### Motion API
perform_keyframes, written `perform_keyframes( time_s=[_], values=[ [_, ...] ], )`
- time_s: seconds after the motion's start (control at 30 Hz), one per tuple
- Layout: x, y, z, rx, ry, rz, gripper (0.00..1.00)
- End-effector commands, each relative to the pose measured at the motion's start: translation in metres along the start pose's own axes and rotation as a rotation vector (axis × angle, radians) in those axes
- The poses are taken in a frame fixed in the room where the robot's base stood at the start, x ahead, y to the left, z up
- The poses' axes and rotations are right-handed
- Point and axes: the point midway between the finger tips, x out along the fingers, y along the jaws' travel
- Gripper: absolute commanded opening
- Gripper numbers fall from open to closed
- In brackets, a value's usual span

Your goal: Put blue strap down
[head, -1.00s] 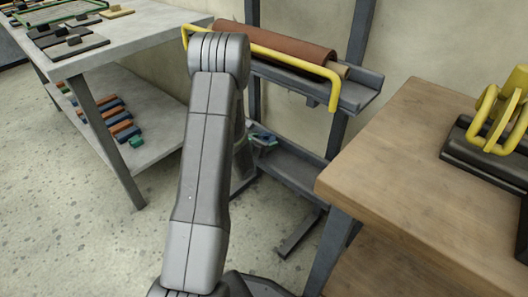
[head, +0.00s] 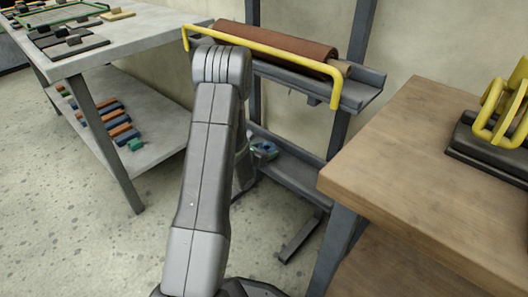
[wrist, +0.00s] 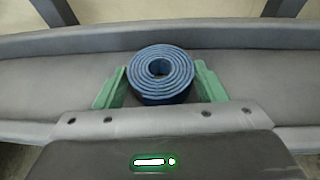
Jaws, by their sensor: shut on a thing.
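The blue strap (wrist: 161,72) is wound into a flat coil with an open centre. In the wrist view my gripper (wrist: 160,84) has a green finger on each side of it and is shut on it. The coil is over the grey lower shelf (wrist: 255,75) of the rack; I cannot tell whether it touches the shelf. In the head view, the blue strap (head: 267,149) and gripper show small, partly hidden behind my arm, at the lower shelf (head: 300,175).
A brown roll (head: 290,48) behind a yellow bar (head: 262,47) lies on the rack's upper shelf. A wooden table (head: 430,150) stands close on the right. A grey workbench (head: 120,60) with several coloured blocks on its lower shelf is at left.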

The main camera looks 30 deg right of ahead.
Motion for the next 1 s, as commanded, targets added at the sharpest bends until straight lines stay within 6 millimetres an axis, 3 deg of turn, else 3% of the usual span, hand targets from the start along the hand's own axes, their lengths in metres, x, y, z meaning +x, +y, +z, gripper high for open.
perform_keyframes(
  time_s=[0.03,0.13,0.17,0.27,0.57,0.8,1.0],
  values=[
    [0.002,-0.001,-0.012,0.000,0.018,-0.001,0.40],
    [0.002,-0.001,-0.013,0.000,0.022,-0.001,0.40],
    [0.002,-0.001,-0.014,0.000,0.024,-0.001,0.68],
    [0.002,-0.002,-0.015,0.001,0.025,-0.001,0.86],
    [0.001,-0.002,-0.015,0.002,0.026,-0.002,0.86],
    [-0.005,-0.002,0.000,0.002,0.028,-0.003,0.86],
    [-0.055,0.000,0.001,-0.003,0.025,0.002,0.86]
  ],
)
